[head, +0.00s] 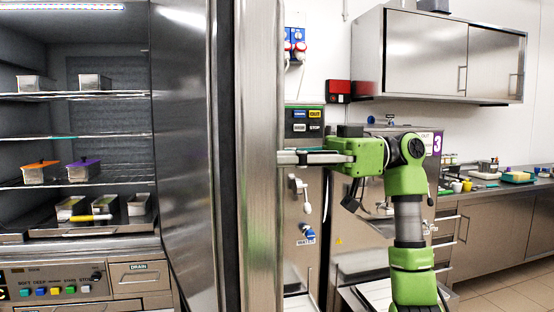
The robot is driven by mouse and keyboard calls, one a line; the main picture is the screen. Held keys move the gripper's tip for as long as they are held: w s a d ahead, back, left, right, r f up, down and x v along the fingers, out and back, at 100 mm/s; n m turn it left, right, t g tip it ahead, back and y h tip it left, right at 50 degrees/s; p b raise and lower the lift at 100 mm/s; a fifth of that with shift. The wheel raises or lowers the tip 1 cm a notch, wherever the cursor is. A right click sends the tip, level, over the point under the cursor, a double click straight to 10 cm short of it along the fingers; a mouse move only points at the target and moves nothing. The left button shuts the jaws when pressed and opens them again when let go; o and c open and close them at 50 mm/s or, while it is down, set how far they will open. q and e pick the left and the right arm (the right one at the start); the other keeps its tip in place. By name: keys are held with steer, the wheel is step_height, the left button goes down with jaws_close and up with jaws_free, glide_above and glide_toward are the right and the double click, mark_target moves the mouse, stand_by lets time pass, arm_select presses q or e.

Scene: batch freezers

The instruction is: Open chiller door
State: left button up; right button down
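The chiller (80,110) stands at the left with its interior and wire shelves exposed. Its tall steel door (185,150) stands open, swung out toward me, with a dark seal and a bright steel edge (260,150) in the middle of the head view. My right gripper (285,158), on a green arm from the bottom right, points left with its fingertips at the right side of that edge. Its fingers overlap in this view, so their gap and any contact with the door cannot be told. No handle shows on the door. My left gripper is out of view.
Metal pans (40,173), some with coloured lids, stand on the chiller shelves. A control panel (60,282) is below. Steel machines stand behind my arm. A wall cabinet (430,55) and a counter (500,185) with small items are at the right. Floor shows at lower right.

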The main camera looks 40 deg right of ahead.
steer(key=shift+a+f, duration=0.1)
steer(key=shift+f, duration=0.05)
steer(key=c, duration=2.4)
jaws_free()
steer(key=shift+s, duration=0.15)
steer(key=v, duration=1.2)
